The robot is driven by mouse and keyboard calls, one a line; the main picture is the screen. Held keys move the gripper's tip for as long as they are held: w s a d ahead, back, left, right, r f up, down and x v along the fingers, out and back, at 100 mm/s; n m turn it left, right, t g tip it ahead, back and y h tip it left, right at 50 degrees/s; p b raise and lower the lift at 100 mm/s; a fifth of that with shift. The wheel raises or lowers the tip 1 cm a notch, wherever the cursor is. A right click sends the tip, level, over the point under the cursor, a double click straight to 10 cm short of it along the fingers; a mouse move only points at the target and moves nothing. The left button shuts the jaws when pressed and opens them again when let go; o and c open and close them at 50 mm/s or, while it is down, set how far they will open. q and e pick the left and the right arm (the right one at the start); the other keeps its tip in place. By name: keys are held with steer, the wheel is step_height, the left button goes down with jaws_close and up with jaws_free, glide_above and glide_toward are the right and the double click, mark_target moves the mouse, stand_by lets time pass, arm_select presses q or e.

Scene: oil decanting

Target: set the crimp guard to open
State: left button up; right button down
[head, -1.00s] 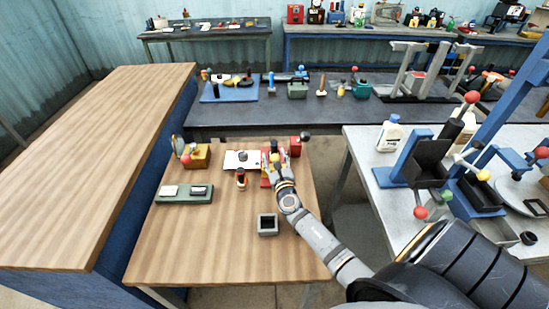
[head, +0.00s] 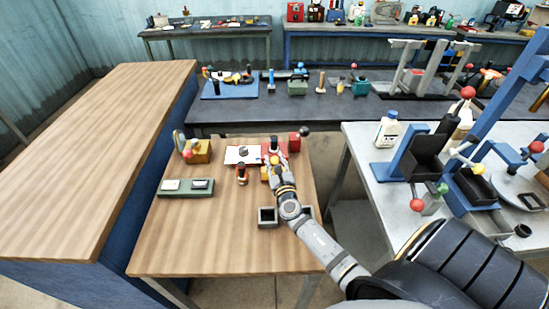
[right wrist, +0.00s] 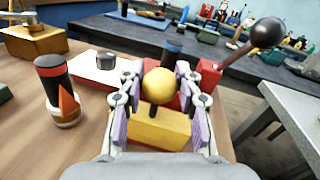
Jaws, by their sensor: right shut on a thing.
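A small press-like fixture with a yellow block (right wrist: 150,127) and red parts (right wrist: 205,74) stands on the wooden table. A yellow ball knob (right wrist: 159,86) sits above the yellow block; it also shows in the head view (head: 274,160). I cannot tell for sure that this knob belongs to the crimp guard. My right gripper (head: 275,165) is shut on the yellow knob, with one finger on each side in the right wrist view (right wrist: 158,95). A dark-topped post (right wrist: 172,52) stands behind the knob. My left gripper is not in view.
A black ball on a red lever (right wrist: 267,30) rises close to the right of my gripper. A red, black and orange stamp-like piece (right wrist: 58,90) stands to the left. A white plate (right wrist: 100,70) lies behind. A dark square box (head: 267,217) sits nearer the front.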

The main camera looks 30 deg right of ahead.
steer(key=shift+f, duration=0.2)
steer(key=c, duration=1.2)
jaws_free()
steer(key=shift+s, duration=0.1)
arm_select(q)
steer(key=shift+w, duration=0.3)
arm_select(e)
steer(key=shift+o, duration=1.4)
steer(key=shift+a+r, duration=0.1)
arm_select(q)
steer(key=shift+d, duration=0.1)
arm_select(e)
steer(key=v, duration=1.2)
